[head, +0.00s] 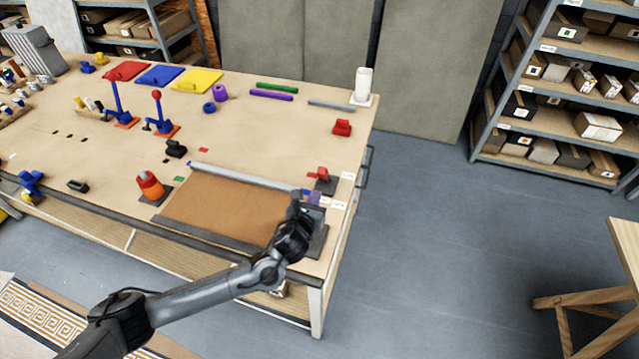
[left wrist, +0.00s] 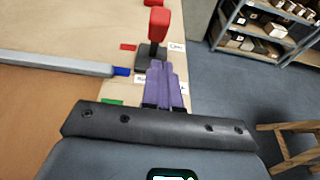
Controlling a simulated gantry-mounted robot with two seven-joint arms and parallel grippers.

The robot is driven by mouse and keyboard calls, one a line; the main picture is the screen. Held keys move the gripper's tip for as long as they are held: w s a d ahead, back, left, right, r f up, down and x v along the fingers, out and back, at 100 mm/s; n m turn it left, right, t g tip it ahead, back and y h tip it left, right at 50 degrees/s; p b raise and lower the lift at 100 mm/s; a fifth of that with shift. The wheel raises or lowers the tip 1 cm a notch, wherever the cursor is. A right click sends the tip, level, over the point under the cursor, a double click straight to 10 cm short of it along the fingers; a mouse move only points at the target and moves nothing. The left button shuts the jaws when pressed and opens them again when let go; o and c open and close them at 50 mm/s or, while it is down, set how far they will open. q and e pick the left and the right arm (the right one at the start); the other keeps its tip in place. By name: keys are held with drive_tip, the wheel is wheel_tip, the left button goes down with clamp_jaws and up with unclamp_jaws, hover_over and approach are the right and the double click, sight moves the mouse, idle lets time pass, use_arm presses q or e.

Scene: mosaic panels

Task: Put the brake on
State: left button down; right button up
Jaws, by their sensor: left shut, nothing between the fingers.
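A lever with a red handle (head: 323,173) on a dark base stands near the right edge of the workbench; I take it to be the brake. In the left wrist view the red handle (left wrist: 159,20) stands roughly upright on its dark base (left wrist: 146,56), with white labels beside it. My left gripper (head: 315,196) is just on the near side of this lever. Its purple fingers (left wrist: 162,68) are shut with nothing between them and point at the base. I cannot tell whether they touch it. My right gripper is not in view.
A brown panel (head: 225,208) with a grey bar (head: 245,176) lies left of the lever. A red-orange knob (head: 150,185) stands beyond the panel's left side. A red block (head: 342,127) sits farther back. Blue levers with red knobs (head: 157,96) stand at the left.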

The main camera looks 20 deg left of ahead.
sight(323, 177)
use_arm(q)
drive_tip(key=shift+w+a+r+p, duration=0.15)
drive_tip(key=shift+w+r, duration=0.1)
drive_tip(key=shift+w, duration=0.5)
drive_tip(key=shift+w+r+p, duration=0.1)
drive_tip(key=shift+w+r, duration=0.2)
drive_tip(key=shift+w, duration=0.4)
drive_tip(key=shift+w+a+r+p, duration=0.15)
drive_tip(key=shift+w+r, duration=0.1)
drive_tip(key=shift+w, duration=0.5)
drive_tip(key=shift+d, duration=0.1)
